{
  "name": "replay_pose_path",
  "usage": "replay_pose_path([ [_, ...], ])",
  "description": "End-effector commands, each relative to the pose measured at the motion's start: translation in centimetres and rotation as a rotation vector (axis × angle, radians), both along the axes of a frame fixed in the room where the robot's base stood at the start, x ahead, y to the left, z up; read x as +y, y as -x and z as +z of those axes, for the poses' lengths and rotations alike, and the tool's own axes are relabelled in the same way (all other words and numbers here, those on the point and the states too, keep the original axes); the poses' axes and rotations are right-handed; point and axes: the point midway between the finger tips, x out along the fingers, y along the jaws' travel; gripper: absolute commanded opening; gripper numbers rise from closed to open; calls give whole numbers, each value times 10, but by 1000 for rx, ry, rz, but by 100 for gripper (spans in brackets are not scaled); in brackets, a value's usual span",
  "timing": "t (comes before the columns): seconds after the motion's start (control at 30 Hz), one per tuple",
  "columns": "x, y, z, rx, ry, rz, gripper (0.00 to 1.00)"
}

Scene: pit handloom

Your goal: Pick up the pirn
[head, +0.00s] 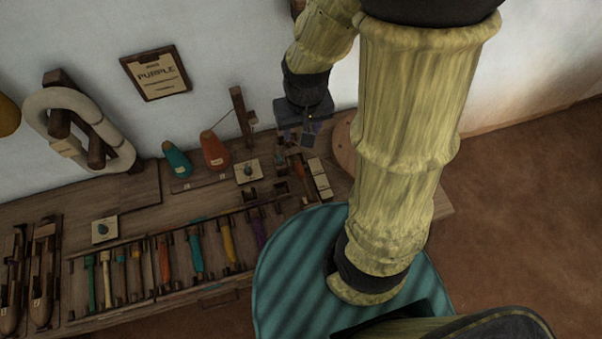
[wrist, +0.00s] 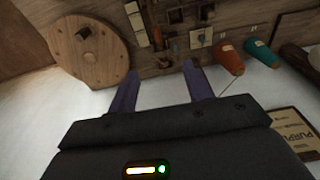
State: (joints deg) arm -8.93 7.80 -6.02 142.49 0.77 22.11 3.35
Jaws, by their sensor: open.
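Several coloured pirns lie side by side in a slotted rack on the bench in the head view. Among them are a purple pirn (head: 259,233), a yellow pirn (head: 228,239), a teal pirn (head: 196,254) and an orange pirn (head: 164,259). My gripper (head: 309,136) is at the back of the bench near the wall, behind and right of the rack. In the wrist view its two purple-grey fingers (wrist: 162,74) are apart with nothing between them. No pirn is clearly made out in the wrist view.
Orange (head: 214,150) and teal (head: 177,160) yarn cones stand at the back, also seen in the wrist view. A round wooden disc (wrist: 88,46) is at the bench end. A "PURPLE" sign (head: 156,73) hangs on the wall. Boat-shaped shuttles (head: 43,285) lie far left.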

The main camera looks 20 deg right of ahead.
Motion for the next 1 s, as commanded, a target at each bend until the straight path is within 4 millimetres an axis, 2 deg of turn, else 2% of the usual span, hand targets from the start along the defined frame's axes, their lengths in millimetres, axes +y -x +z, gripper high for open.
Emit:
replay_pose_path([
  [0.03,7,-6,-18,40,12,1,50],
  [0.3,36,-30,-93,189,158,-29,50],
  [0.6,66,-55,-160,200,442,-30,50],
  [0.8,81,-67,-177,144,572,-21,50],
  [1.0,84,-70,-177,134,590,-21,50],
])
